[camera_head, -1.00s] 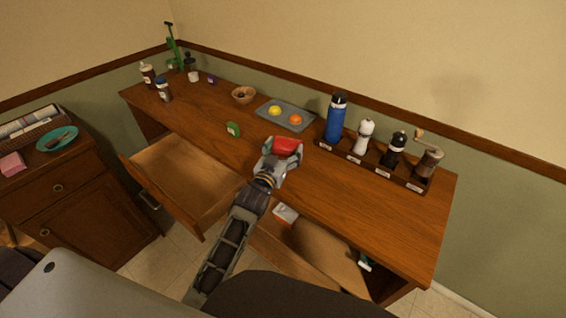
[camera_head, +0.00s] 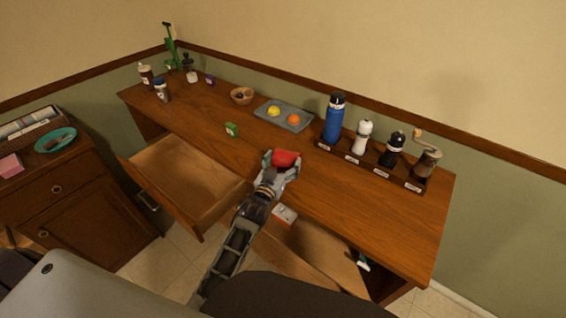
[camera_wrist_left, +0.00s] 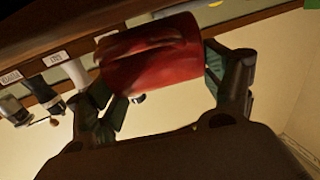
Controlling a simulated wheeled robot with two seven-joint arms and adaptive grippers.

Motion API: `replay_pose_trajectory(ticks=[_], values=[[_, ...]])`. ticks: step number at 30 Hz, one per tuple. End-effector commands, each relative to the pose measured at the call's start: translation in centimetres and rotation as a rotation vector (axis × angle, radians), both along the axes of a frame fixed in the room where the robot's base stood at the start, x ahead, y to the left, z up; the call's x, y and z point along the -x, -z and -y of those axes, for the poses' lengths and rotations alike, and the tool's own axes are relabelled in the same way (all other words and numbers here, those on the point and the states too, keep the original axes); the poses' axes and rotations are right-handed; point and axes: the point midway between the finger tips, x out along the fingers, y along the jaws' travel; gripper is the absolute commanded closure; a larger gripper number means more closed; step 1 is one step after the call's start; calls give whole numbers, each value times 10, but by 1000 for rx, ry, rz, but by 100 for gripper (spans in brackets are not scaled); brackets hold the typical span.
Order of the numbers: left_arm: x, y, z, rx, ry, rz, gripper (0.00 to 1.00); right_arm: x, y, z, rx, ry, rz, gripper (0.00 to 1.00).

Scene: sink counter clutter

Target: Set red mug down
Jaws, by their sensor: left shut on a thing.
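The red mug (camera_head: 286,157) is between the fingers of my left gripper (camera_head: 281,163), over the middle of the wooden counter, near its front edge. In the left wrist view the mug (camera_wrist_left: 152,55) lies across the picture with a finger on each side, so my left gripper (camera_wrist_left: 165,75) is shut on it. The fingers hide part of the mug in the head view. I cannot tell whether its base touches the counter (camera_head: 330,190). My right gripper is not in view.
A grey tray (camera_head: 264,119) with yellow and orange fruit lies behind the mug. A rack (camera_head: 353,160) with a blue bottle (camera_head: 334,118) and grinders stands right. A small green box (camera_head: 231,130) is to the left. An open drawer (camera_head: 175,165) juts out front left.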

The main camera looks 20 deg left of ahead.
Motion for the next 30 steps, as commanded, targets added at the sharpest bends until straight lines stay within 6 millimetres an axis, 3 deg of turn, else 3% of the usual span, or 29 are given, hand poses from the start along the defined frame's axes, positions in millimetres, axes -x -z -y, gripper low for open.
replay_pose_trajectory(ticks=[12, 19, 20, 21, 24, 30], values=[[0, 4, 0, 0, 0, 3, 51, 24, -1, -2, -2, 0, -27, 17], [0, 9, 0, 1, 0, 2, 51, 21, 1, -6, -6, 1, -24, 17], [0, 9, 0, 1, 0, 0, 14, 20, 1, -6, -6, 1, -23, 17], [0, 9, 0, 1, 0, 0, 9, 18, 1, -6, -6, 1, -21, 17], [0, 9, 0, 1, 0, 0, 0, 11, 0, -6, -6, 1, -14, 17], [0, 9, 0, 1, 0, 0, 0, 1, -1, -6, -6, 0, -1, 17]])
